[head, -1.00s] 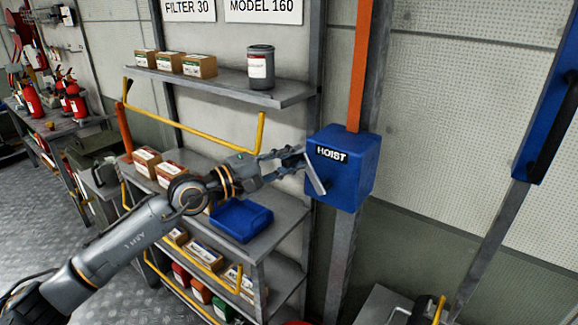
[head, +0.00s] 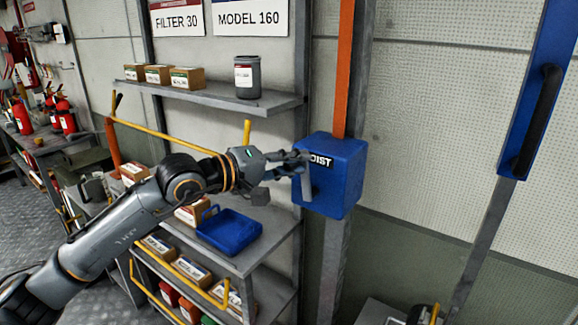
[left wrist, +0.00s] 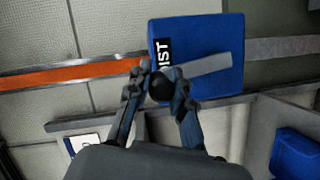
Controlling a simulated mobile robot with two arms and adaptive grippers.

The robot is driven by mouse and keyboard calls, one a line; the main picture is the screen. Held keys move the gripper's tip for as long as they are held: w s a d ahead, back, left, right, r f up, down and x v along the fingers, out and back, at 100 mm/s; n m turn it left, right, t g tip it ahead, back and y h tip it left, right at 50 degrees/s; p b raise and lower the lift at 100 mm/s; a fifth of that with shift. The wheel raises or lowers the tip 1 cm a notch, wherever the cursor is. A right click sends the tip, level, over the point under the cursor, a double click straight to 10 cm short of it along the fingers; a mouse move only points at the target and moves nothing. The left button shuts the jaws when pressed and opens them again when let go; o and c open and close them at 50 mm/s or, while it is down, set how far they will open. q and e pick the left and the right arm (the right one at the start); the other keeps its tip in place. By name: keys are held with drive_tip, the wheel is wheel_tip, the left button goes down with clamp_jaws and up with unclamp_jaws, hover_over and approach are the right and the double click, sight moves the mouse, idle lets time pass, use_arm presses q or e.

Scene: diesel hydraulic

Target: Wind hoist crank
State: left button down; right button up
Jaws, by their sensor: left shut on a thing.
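The blue hoist box (head: 345,185) is fixed to a grey post, its "HOIST" label partly covered by my gripper. It also shows in the left wrist view (left wrist: 220,35). A flat pale grey crank arm (left wrist: 205,65) lies across its front, with a round black knob (left wrist: 160,88) at the end. In the head view the crank arm (head: 307,188) hangs nearly upright. My left gripper (head: 300,162) is at the box front, its fingers shut around the black knob in the wrist view (left wrist: 161,84). My right gripper is not in view.
An orange strip (head: 345,70) runs up the post above the box. A shelf rack (head: 270,103) left of it holds small boxes, a grey can (head: 247,77) and a blue tray (head: 229,232). A blue panel with a black handle (head: 537,120) is at right.

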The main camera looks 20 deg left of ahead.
use_arm(q)
drive_tip(key=shift+s+d+f+m, duration=0.15)
drive_tip(key=shift+s+d+m, duration=0.15)
drive_tip(key=shift+d, duration=0.4)
idle(0.7)
drive_tip(key=c, duration=1.5)
unclamp_jaws()
drive_tip(key=o, duration=0.3)
drive_tip(key=shift+d, duration=0.15)
drive_tip(key=shift+o, duration=0.2)
drive_tip(key=shift+a+r, duration=0.2)
drive_tip(key=shift+s+a, duration=0.25)
drive_tip(key=shift+a, duration=0.05)
drive_tip(key=v, duration=1.1)
drive_tip(key=shift+d+r, duration=0.25)
drive_tip(key=shift+d, duration=0.1)
drive_tip(key=shift+s, duration=0.15)
